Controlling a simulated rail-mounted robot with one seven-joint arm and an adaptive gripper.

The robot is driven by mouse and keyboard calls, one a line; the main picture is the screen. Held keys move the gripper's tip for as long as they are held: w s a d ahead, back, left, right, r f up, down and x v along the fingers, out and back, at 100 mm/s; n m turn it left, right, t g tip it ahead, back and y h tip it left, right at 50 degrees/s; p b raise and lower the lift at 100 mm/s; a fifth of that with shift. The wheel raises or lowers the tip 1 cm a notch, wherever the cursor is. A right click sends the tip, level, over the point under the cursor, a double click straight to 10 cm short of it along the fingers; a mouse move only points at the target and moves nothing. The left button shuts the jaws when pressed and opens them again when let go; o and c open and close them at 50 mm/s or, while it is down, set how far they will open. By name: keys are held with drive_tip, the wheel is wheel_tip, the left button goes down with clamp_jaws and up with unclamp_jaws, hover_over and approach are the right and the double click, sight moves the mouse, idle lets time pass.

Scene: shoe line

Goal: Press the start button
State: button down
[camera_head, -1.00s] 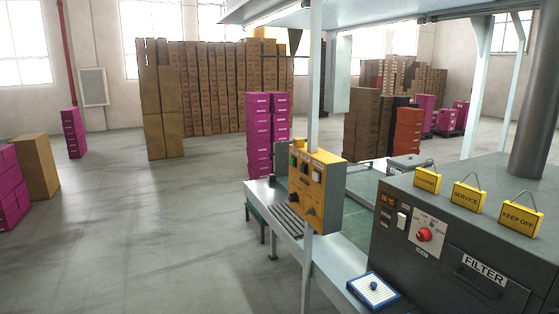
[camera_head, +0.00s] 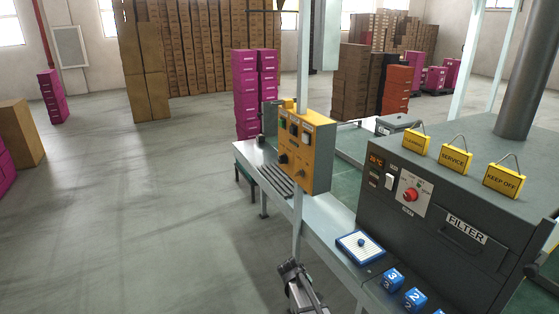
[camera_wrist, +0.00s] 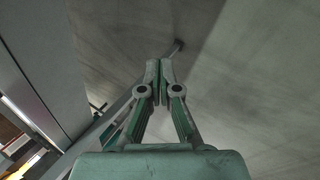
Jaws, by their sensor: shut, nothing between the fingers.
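The control box cannot be made out in the wrist view.
A grey machine (camera_head: 447,205) with a red knob (camera_head: 410,195) and hanging yellow signs stands right. A blue-and-white tray (camera_head: 360,247) and numbered blue blocks (camera_head: 391,280) lie on the line's near side. The pale post (camera_head: 297,225) stands close to my gripper. Open floor lies left.

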sight(282, 123)
drive_tip(key=w+a+r+n+t, duration=0.4)
drive_tip(key=w+a+r, duration=0.4)
drive_tip(key=r, duration=1)
drive_tip(key=w+a+r+n+t+p, duration=0.1)
drive_tip(key=w+a+r+n+t, duration=0.3)
drive_tip(key=w+r, duration=1)
drive_tip(key=w+a+r+n+t+p, duration=0.1)
drive_tip(key=w+a+r+n+t, duration=0.3)
drive_tip(key=r, duration=1.7)
drive_tip(key=w+a+n, duration=0.4)
drive_tip(key=w+a, duration=0.2)
drive_tip(key=a, duration=0.2)
drive_tip(key=shift+w+a+r, duration=0.3)
drive_tip(key=shift+w+r, duration=0.1)
drive_tip(key=shift+w+d, duration=0.1)
drive_tip(key=shift+d, duration=0.05)
drive_tip(key=w+d+p, duration=0.1)
drive_tip(key=w+d, duration=0.3)
drive_tip(key=d, duration=0.3)
drive_tip(key=shift+w+d+p, duration=0.15)
drive_tip(key=shift+w+p, duration=0.1)
drive_tip(key=shift+p, duration=0.05)
drive_tip(key=shift+w+d, duration=0.2)
drive_tip(key=shift+d, duration=0.15)
